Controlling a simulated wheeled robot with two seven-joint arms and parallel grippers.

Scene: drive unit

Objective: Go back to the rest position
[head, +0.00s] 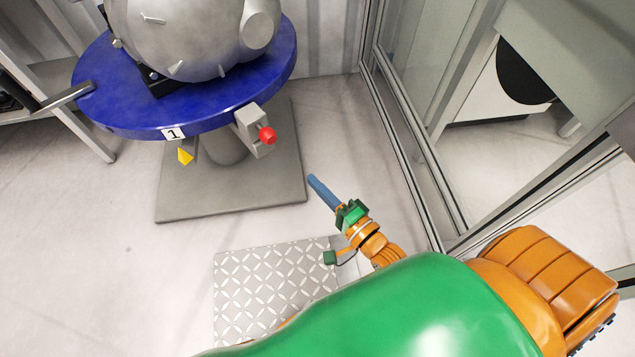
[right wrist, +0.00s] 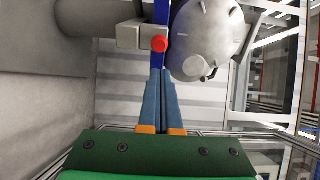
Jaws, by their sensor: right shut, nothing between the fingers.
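My right gripper (head: 311,181) has blue fingers on a green and orange wrist. In the head view it is over the floor, to the right of and below the round blue table. Its fingers are together with nothing between them. In the right wrist view the shut fingers (right wrist: 161,72) point toward the red knob (right wrist: 159,44) at the table's edge; a gap shows between them and the knob in the head view. My left gripper is not in view.
A blue round table (head: 110,108) carries a grey drive unit (head: 190,35) and stands on a grey base plate (head: 180,208). A red knob (head: 267,135) sticks out at its rim. A metal tread plate (head: 265,285) lies in front. A glazed frame (head: 410,150) stands at right.

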